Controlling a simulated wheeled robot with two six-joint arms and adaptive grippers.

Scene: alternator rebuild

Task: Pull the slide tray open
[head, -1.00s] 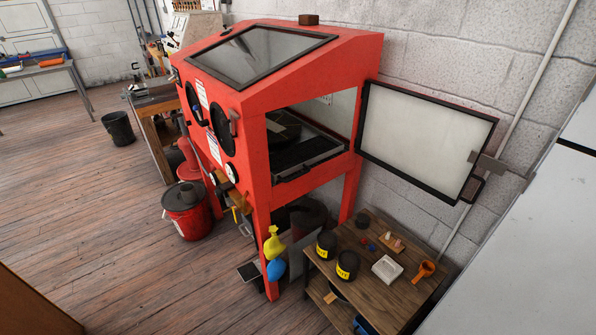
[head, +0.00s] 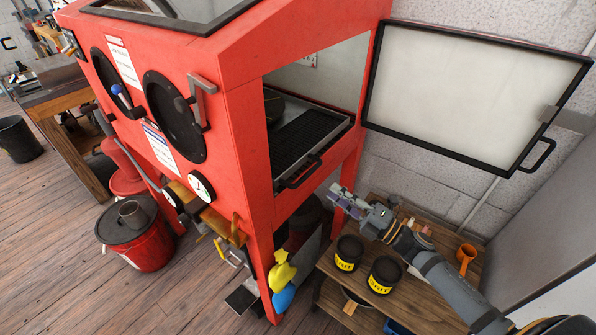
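The slide tray (head: 332,128) is a grey-rimmed tray with a dark slatted bed, inside the side opening of the red blast cabinet (head: 238,135). Its dark bar handle (head: 301,173) sticks out at the front of the opening. My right gripper (head: 338,199) is below and to the right of the handle, apart from it, over the back left of the small wooden table. Its fingers are too small to show whether they are open or shut. My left gripper is out of view.
The cabinet's side door (head: 468,95) stands swung open to the right, above my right arm. The wooden table (head: 440,288) holds black jars (head: 384,274) and an orange cup (head: 466,256). Yellow and blue items (head: 282,272) hang by the cabinet's front leg. A red bucket (head: 146,245) stands left.

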